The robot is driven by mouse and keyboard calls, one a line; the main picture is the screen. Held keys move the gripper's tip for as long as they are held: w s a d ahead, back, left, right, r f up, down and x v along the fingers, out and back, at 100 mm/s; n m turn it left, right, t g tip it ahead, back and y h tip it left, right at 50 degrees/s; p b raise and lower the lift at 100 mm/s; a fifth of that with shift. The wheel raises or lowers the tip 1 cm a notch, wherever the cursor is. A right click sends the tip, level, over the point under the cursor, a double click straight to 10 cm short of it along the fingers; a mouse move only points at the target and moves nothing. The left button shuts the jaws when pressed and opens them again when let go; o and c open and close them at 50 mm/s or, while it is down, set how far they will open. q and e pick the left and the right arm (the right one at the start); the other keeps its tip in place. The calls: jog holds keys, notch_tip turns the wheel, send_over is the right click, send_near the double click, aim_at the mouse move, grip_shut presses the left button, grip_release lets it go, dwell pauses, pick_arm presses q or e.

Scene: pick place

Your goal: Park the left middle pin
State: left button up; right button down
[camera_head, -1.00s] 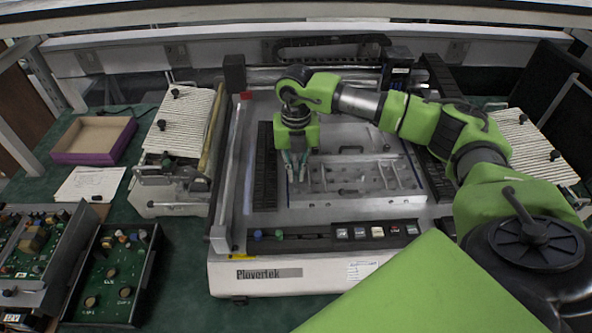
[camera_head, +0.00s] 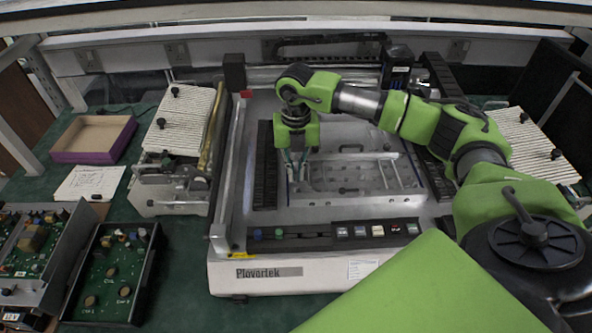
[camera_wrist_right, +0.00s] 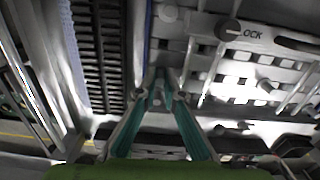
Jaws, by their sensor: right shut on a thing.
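My right gripper (camera_head: 297,174) points down at the left edge of the metal fixture plate (camera_head: 350,198) on the machine bed. It also shows in the right wrist view (camera_wrist_right: 157,92), where its two teal-lined fingers converge at the tips. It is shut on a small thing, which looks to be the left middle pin. The pin is mostly hidden between the fingertips, and I cannot tell whether it is clear of the plate. Slots and holes show in the plate in the wrist view. My left gripper is not in view.
A black cable chain (camera_head: 265,165) runs close to the left of the gripper. A black handle (camera_head: 351,148) and several bars and knobs are on the plate. A button panel (camera_head: 377,231) lies along the machine's front. A purple-sided tray (camera_head: 92,157) stands far left.

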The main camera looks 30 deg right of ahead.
jog(key=c, duration=2.1)
grip_release()
jog(key=c, duration=0.3)
jog(key=shift+c, duration=0.2)
jog(key=shift+r+p, duration=2.25)
jog(key=shift+r, duration=1.3)
